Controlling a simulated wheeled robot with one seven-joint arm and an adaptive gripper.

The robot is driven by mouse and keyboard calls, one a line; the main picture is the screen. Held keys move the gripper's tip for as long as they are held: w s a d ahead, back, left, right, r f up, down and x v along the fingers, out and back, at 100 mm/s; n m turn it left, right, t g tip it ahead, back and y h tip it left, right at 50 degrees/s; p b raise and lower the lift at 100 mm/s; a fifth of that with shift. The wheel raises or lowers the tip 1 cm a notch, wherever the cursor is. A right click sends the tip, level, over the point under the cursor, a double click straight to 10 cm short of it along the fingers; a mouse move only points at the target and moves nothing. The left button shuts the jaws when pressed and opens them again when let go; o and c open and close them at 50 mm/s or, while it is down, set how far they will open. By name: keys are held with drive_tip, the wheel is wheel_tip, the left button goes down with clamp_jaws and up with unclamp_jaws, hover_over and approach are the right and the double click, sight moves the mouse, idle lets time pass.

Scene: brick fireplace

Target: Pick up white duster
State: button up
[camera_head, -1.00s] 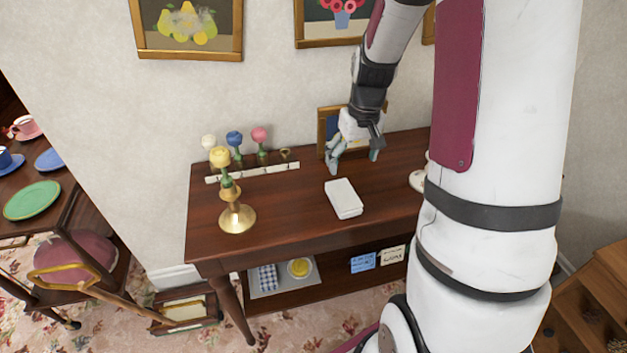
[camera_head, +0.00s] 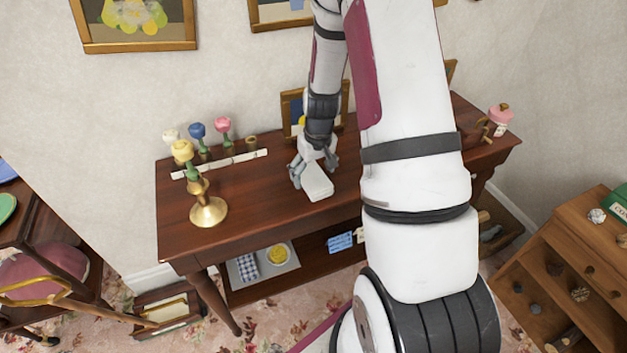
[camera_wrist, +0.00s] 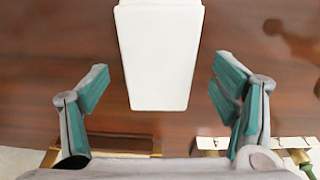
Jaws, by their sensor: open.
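The white duster (camera_head: 318,187), a plain white block, lies flat on the dark wooden table (camera_head: 250,205). In the wrist view the duster (camera_wrist: 160,50) runs from the top edge down between my finger lines, its near end narrower. My gripper (camera_head: 314,171) is open and empty just above the duster's far end. In the wrist view its two fingers (camera_wrist: 162,84) stand apart on the left and right of the duster, with bare table showing on both sides. I cannot tell the exact height of the fingertips over the table.
A brass candlestick (camera_head: 208,210) stands at the table's left. Colored flowers (camera_head: 197,131) in a white strip holder (camera_head: 225,165) are behind it. A small framed picture (camera_head: 289,108) leans behind my gripper. A pink-topped object (camera_head: 500,114) stands at the right end.

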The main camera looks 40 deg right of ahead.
drive_tip(key=shift+w+f, duration=0.15)
drive_tip(key=shift+f, duration=0.95)
drive_tip(key=c, duration=1.2)
drive_tip(key=shift+r, duration=0.15)
drive_tip(key=shift+r, duration=0.25)
wheel_tip(320, 180, up, 3)
drive_tip(key=shift+s+a+r+p, duration=0.25)
drive_tip(key=shift+s+a, duration=0.5)
drive_tip(key=shift+s, duration=1.8)
drive_tip(key=shift+s+a+r+p, duration=0.25)
drive_tip(key=shift+s+a, duration=0.55)
drive_tip(key=shift+s, duration=1.8)
drive_tip(key=shift+s+a+r+p, duration=0.25)
drive_tip(key=shift+s+a, duration=0.5)
drive_tip(key=shift+s, duration=1.8)
drive_tip(key=shift+f, duration=0.15)
